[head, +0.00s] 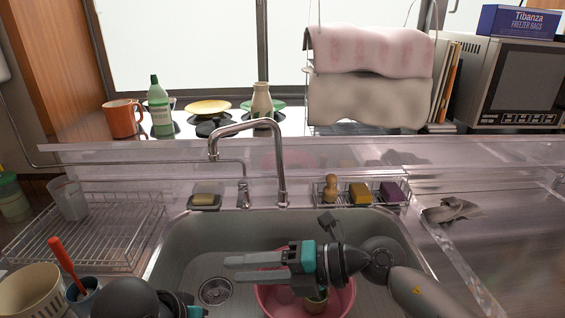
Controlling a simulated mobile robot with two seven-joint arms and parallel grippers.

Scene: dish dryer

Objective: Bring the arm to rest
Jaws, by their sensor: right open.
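My right gripper (230,268) reaches in from the right over the sink (225,235), its two grey fingers pointing left. The fingers are apart with nothing between them. A pink basin (340,300) stands in the sink below it, partly covered by the gripper and wrist. Something small and pale sits in the basin, mostly hidden. My left arm shows at the bottom edge as a dark rounded link and a teal part (193,311); its fingers cannot be made out.
A curved faucet (281,165) rises behind the sink. A wire dish rack (95,228) with a clear cup (69,198) stands left. The right counter holds a grey cloth (450,209).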

